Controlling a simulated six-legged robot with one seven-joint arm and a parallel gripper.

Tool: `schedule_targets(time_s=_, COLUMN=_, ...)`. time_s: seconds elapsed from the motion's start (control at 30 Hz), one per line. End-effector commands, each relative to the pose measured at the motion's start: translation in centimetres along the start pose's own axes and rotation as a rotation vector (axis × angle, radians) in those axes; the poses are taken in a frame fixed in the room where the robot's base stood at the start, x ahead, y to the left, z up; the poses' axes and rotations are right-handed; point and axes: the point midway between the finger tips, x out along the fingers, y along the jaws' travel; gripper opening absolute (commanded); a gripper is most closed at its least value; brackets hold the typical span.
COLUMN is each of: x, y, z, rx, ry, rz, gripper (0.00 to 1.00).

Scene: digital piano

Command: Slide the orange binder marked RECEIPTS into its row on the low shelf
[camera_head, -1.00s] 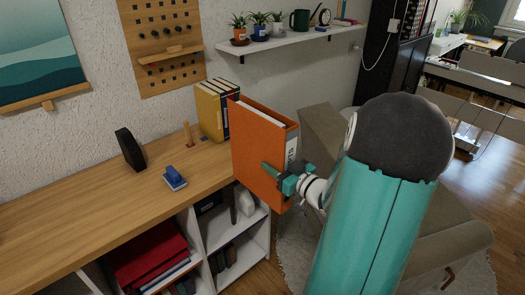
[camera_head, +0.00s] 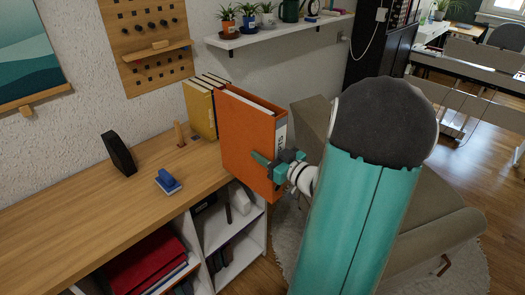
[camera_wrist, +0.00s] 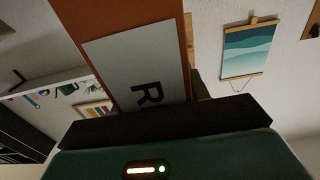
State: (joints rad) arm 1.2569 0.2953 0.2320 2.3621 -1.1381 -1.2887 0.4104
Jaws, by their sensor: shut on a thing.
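The orange binder (camera_head: 247,137) is upright in my gripper (camera_head: 276,172), at the right end of the wooden shelf top. My gripper is shut on its lower spine side. In the wrist view the binder's spine (camera_wrist: 158,20) fills the upper middle, with a pale label (camera_wrist: 140,68) on which a letter R shows. The rest of the label is cut off or hidden. A row of yellow binders (camera_head: 201,108) stands on the low shelf's top (camera_head: 110,195), just left of and behind the orange binder. I cannot tell whether the orange binder touches the top or the row.
A wooden peg (camera_head: 180,134), a blue stamp-like object (camera_head: 167,182) and a black upright block (camera_head: 119,153) stand on the top. Red binders (camera_head: 145,260) lie in a lower compartment. A wall shelf (camera_head: 275,33) with plants is above. A beige armchair (camera_head: 415,225) is at right.

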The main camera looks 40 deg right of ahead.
Motion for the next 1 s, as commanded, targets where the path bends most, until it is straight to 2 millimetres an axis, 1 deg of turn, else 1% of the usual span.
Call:
schedule_targets(time_s=0.5, x=-0.1, y=-0.1, z=0.0, rx=-0.001, ry=0.001, rz=-0.002, gripper=0.0)
schedule_targets(time_s=0.63, x=0.6, y=0.0, z=0.0, rx=-0.002, ry=0.0, rz=-0.002, gripper=0.0)
schedule_targets(time_s=1.0, x=3.3, y=0.0, z=0.0, rx=-0.002, ry=0.0, rz=-0.002, gripper=0.0)
